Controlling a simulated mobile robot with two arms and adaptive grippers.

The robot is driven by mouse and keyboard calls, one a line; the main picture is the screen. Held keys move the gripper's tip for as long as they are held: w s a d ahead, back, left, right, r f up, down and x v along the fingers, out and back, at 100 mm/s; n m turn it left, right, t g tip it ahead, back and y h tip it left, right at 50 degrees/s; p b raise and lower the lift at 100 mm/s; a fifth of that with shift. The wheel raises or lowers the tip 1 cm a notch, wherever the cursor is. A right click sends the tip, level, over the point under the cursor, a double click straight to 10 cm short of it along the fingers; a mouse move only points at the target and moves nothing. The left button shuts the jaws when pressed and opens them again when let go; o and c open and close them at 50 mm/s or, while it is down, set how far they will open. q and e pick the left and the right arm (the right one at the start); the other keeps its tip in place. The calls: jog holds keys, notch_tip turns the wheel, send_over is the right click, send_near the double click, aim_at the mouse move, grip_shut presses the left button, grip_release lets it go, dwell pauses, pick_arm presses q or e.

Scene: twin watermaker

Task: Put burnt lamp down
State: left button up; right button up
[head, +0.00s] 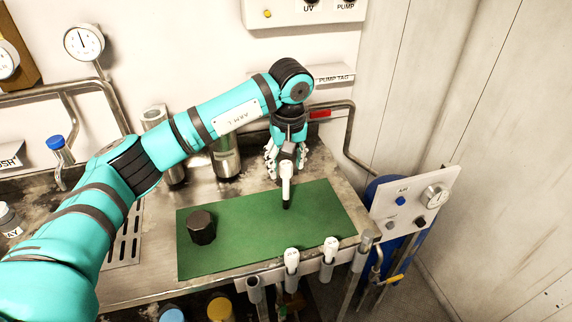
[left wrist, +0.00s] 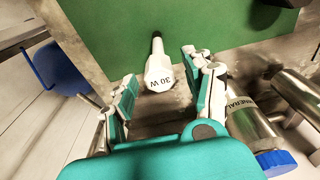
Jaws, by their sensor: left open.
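The lamp (head: 286,172) has a white body and a dark lower end, which is at the green mat (head: 255,235) near its back edge. In the left wrist view the lamp (left wrist: 159,72) shows a "30 W" mark, with its narrow end toward the mat (left wrist: 120,28). My left gripper (head: 286,158) is above the mat with its fingers spread. In the left wrist view the left gripper (left wrist: 168,92) has one finger on each side of the lamp, with visible gaps. I cannot tell whether the lamp stands or lies. My right gripper is not in view.
A dark hexagonal cap (head: 202,227) sits on the mat's left part. White-topped pieces (head: 291,260) stand in holders along the bench's front edge. A metal canister (head: 226,158) stands behind the mat. A gauge panel (head: 415,205) is at right. The mat's middle is clear.

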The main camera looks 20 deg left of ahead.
pick_arm(q)
notch_tip(320, 180, up, 11)
jog(key=s+b, duration=0.1)
jog(key=shift+d+b, duration=0.4)
jog(key=shift+s, duration=0.1)
dwell(1.1)
